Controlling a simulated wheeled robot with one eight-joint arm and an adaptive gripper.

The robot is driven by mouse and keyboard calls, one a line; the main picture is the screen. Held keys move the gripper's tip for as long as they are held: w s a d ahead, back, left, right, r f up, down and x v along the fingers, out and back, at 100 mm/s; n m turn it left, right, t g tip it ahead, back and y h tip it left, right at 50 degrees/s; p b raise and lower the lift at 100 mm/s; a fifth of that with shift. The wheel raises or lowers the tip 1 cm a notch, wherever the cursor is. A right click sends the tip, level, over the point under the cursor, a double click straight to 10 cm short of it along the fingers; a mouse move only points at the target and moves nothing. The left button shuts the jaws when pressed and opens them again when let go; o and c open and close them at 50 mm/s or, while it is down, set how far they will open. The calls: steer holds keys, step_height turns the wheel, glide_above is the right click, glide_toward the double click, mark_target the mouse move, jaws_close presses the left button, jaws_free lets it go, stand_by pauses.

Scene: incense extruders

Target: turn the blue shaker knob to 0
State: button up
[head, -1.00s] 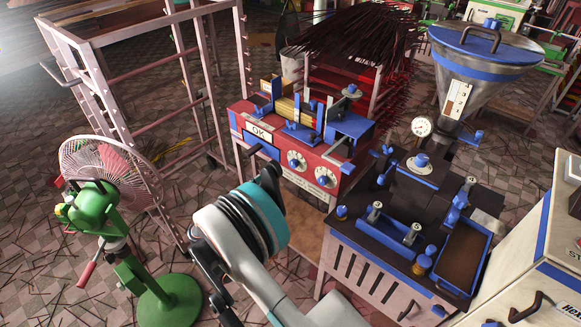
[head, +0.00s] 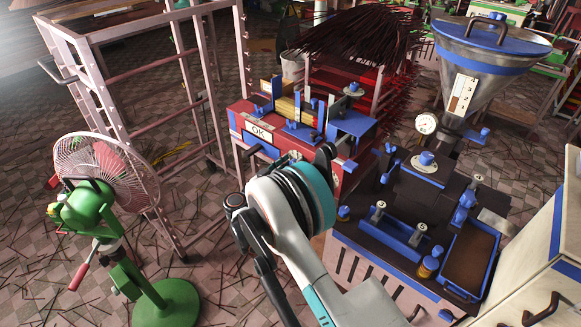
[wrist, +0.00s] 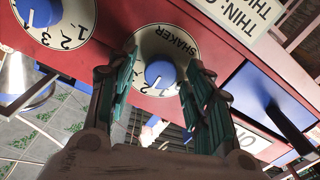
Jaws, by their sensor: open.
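The blue shaker knob (wrist: 160,73) sits on a round cream dial (wrist: 170,42) marked SHAKER, on the red front of a machine. In the wrist view the dial appears upside down, with numbers partly visible at its lower edge. My gripper (wrist: 162,58) is open, with one finger on each side of the knob. Gaps show between both fingers and the knob. Where the knob points is unclear.
A second numbered dial with a blue knob (wrist: 38,12) is close by at upper left in the wrist view. A blue lever part (wrist: 250,88) with a dark handle juts out at right. A dark-topped workbench (head: 405,190) and green fan (head: 95,205) flank my arm.

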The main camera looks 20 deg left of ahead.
steer(key=c, duration=1)
steer(key=shift+c, duration=0.2)
steer(key=shift+n, duration=0.3)
steer(key=n, duration=1.3)
steer(key=shift+a+f, duration=0.2)
steer(key=shift+n, duration=0.4)
